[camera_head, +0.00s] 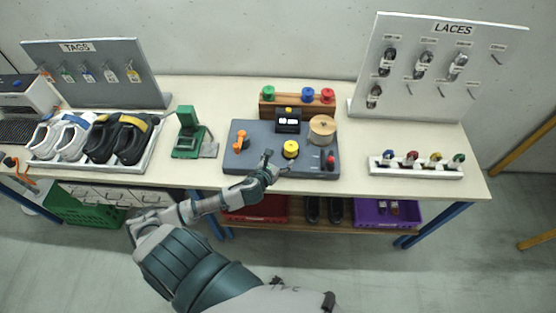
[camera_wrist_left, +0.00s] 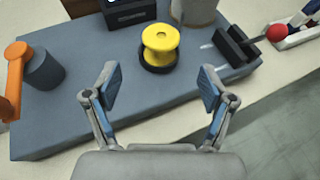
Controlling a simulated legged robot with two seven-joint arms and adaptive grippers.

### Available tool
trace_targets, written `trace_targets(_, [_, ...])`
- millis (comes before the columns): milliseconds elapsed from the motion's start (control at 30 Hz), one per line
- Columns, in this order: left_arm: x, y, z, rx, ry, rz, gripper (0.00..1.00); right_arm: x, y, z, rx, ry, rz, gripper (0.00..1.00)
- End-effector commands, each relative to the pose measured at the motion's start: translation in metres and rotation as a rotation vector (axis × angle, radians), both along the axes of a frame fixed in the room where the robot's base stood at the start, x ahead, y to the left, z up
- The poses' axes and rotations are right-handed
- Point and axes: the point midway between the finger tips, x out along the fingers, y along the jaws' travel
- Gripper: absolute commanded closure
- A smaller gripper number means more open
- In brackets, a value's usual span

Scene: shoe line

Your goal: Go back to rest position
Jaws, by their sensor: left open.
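My left arm reaches in from the lower left in the head view. Its gripper (camera_head: 268,166) is above the front of the grey machine board (camera_head: 258,158). In the left wrist view my left gripper (camera_wrist_left: 155,90) is open and empty, its two fingers spread wide. A yellow spool (camera_head: 291,149) on the board lies just beyond the fingers, apart from them; it also shows in the left wrist view (camera_wrist_left: 159,46). My right gripper does not show.
An orange crank (camera_head: 240,140) is on the board's left, a wooden spool (camera_head: 322,128) at its back right. A green device (camera_head: 189,133), a shoe tray (camera_head: 152,152), the TAGS panel (camera_head: 110,88), the LACES panel (camera_head: 430,95) and a white rack (camera_head: 400,170) stand on the table.

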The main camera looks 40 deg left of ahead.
Motion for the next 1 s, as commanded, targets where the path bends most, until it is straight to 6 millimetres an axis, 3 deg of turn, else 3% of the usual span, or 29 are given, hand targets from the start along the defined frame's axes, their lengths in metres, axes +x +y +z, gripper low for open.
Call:
trace_targets(167, [-0.01,0.0,0.004,0.0,0.0,0.0,0.17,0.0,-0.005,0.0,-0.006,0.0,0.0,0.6])
trace_targets(733, [-0.012,-0.003,0.002,-0.028,0.003,0.013,0.17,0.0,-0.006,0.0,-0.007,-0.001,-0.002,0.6])
trace_targets(867, [-0.03,-0.016,-0.013,-0.262,0.033,0.143,0.17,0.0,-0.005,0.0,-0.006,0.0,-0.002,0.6])
trace_targets(1000, [-0.077,-0.044,-0.043,-0.782,0.097,0.492,0.17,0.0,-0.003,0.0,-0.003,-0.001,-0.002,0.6])
